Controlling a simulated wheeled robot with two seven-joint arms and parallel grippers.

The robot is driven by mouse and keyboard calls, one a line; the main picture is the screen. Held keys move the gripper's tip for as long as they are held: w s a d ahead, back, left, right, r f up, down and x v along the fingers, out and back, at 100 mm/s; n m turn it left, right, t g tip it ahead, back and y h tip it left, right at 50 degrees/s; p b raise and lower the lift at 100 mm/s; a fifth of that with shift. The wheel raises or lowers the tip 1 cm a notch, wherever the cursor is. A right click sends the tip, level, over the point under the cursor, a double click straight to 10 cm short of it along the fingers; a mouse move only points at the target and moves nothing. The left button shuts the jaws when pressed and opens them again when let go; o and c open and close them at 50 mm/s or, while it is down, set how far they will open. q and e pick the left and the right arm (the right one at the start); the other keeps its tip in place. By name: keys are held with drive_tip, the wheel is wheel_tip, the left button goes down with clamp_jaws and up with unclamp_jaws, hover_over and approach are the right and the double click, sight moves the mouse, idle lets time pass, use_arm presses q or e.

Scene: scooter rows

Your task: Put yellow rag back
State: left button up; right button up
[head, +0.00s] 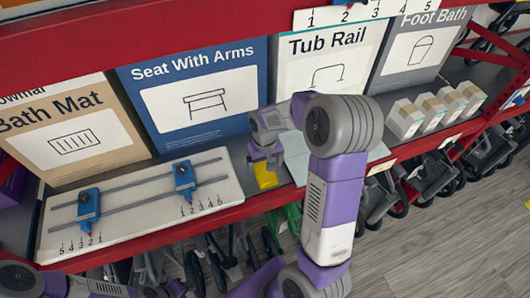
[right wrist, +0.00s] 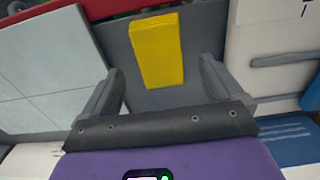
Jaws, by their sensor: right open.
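The yellow rag (head: 265,177) is a small folded block lying on the grey shelf (head: 240,168) near its red front edge. In the right wrist view the yellow rag (right wrist: 157,48) lies just beyond and between my fingertips. My right gripper (head: 264,156) is over the shelf just behind the rag, its fingers pointing down. In the right wrist view the right gripper (right wrist: 160,82) is open, with nothing between its fingers. My left gripper is outside the frames; only part of the left arm shows at the lower left.
A white board with blue sliders (head: 150,208) lies left of the rag. A pale tiled panel (head: 297,160) lies to its right, partly behind my arm. Boxes, including Seat With Arms (head: 200,95) and Tub Rail (head: 330,60), stand behind. Small white boxes (head: 405,118) stand at right.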

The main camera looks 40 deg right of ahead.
sight(265, 173)
wheel_tip(265, 173, up, 7)
drive_tip(key=shift+r, duration=0.2)
idle(0.6)
